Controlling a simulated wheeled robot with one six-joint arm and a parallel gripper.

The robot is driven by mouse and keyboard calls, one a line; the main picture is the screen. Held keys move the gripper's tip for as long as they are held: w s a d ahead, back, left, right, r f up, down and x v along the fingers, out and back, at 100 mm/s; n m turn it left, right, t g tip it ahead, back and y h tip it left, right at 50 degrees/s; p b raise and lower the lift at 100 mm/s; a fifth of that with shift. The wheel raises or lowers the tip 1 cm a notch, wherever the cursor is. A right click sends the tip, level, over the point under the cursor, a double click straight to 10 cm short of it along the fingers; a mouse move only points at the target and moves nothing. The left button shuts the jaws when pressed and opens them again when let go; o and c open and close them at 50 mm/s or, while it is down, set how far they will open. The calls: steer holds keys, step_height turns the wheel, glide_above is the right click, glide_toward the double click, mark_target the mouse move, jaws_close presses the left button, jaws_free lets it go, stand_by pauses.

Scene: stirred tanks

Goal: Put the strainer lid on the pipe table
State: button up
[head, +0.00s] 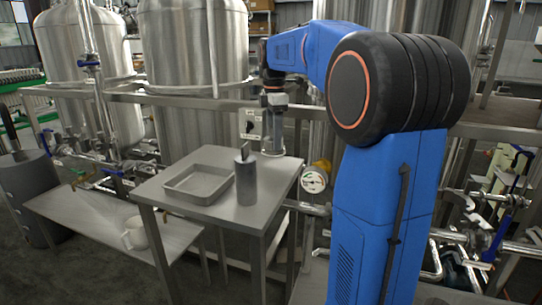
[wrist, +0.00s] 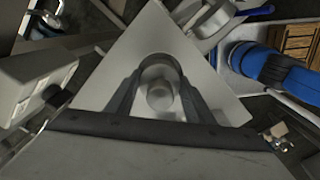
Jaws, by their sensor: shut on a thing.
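My gripper (head: 273,103) hangs pointing down over the back right corner of the grey metal table (head: 282,180), which I take to be the pipe table. It is shut on a small round grey metal thing (head: 273,137), which I take to be the strainer lid. In the wrist view my gripper's fingers (wrist: 158,88) are on both sides of this thing (wrist: 160,94), and its round end faces the camera. A grey tabletop corner (wrist: 150,38) lies below it there. I cannot tell whether the held thing touches the table.
A shallow metal tray (head: 198,204) and a dark grey cylinder (head: 246,185) with an upright top piece stand on the table. Steel tanks, pipes and a round gauge (head: 314,180) stand close behind and right.

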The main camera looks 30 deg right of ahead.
steer(key=shift+f, duration=2.75)
steer(key=shift+f, duration=0.1)
steer(key=o, duration=1.3)
steer(key=shift+o, duration=0.2)
step_height(320, 180, up, 12)
steer(key=shift+r, duration=0.15)
steer(key=shift+s, duration=0.1)
